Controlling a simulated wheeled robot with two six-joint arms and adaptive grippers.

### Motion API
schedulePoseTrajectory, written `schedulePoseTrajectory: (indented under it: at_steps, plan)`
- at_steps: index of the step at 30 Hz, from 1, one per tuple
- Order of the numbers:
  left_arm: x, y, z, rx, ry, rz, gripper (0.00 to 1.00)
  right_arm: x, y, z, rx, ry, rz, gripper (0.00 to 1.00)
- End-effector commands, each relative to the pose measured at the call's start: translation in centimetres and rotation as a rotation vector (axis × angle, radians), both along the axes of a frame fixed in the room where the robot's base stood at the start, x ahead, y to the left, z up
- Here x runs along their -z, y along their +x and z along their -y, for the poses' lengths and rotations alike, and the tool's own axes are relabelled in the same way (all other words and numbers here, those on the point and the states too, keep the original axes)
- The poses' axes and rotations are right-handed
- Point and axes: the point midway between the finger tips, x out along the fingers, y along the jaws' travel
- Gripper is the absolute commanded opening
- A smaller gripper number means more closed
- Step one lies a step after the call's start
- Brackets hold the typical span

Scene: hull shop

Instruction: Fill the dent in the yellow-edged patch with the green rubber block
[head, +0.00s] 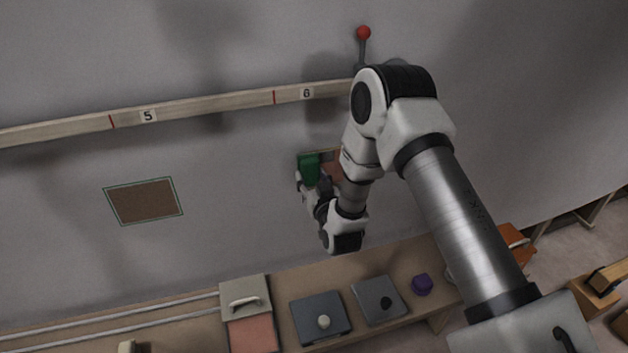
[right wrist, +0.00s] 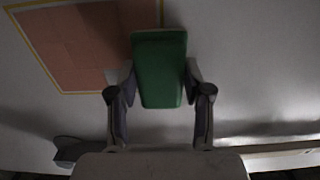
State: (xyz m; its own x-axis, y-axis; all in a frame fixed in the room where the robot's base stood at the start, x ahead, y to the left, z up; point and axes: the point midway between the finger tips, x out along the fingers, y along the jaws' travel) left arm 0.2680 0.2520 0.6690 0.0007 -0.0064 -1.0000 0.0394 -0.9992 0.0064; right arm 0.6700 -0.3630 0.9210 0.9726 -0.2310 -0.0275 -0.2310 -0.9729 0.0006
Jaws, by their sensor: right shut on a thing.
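My right gripper (head: 310,180) is shut on the green rubber block (head: 309,166), close to the wall. In the right wrist view the block (right wrist: 160,68) stands upright between both fingers (right wrist: 160,88). The yellow-edged patch (right wrist: 85,45) is reddish brown there, up and left of the block. The block's upper end overlaps the patch's right side; whether it touches the surface I cannot tell. In the head view the patch (head: 332,171) is mostly hidden by the block and my arm. The dent is not clearly visible. My left gripper is not in view.
A green-edged brown patch (head: 145,201) is on the wall at left. A numbered wooden rail (head: 205,107) runs above, with a red-knobbed lever (head: 363,34).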

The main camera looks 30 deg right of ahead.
Motion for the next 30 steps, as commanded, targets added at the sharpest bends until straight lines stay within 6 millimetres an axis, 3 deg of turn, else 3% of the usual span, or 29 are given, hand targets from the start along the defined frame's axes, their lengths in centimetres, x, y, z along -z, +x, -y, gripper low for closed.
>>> schedulePoseTrajectory:
  at_steps: [22,30]
  plan:
    - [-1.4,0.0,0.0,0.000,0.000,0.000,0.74,-0.2,-1.2,5.3,0.004,0.001,0.000,0.19]
    - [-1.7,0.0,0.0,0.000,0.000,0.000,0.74,-0.2,-1.5,6.5,0.003,0.001,0.001,0.19]
